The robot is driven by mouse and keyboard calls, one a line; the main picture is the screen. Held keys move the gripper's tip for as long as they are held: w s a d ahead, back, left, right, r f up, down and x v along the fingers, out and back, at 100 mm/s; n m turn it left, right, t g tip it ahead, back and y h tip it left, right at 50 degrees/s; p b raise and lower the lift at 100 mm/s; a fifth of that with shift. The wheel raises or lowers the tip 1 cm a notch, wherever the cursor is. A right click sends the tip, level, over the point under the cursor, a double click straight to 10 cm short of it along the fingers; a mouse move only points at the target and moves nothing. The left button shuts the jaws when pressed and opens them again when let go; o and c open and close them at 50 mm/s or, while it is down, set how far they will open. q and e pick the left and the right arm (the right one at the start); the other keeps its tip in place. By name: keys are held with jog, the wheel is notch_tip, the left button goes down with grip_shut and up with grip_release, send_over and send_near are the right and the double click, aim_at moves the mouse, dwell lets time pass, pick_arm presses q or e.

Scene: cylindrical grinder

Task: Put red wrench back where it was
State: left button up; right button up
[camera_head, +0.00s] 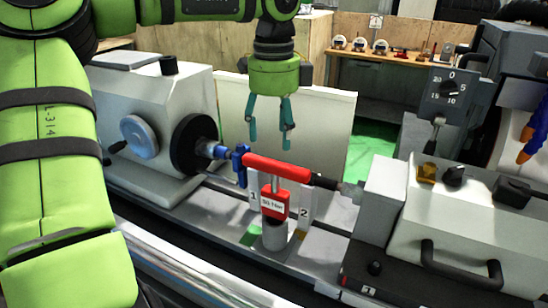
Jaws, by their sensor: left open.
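The red wrench (275,203), with a block marked "50 Nm", stands upright on a grey cylinder (274,238) at the middle of the machine. Its grey shaft rises to a red horizontal bar (278,168), which looks like a T-handle. I cannot tell whether the bar touches the blue clamp (241,165) at its left or the black tip (326,182) at its right. My left gripper (270,143) points down just above the bar in the picture. Its fingers are apart with nothing between them. My right gripper is out of view.
Plates marked 1 (254,195) and 2 (305,213) flank the wrench. The headstock (150,90) is at left and the tailstock (455,210) at right. A pale panel (325,115) stands behind. A wooden bench (385,59) with gauges is at the back.

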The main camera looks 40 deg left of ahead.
pick_arm(q)
jog(key=shift+r, duration=1.45)
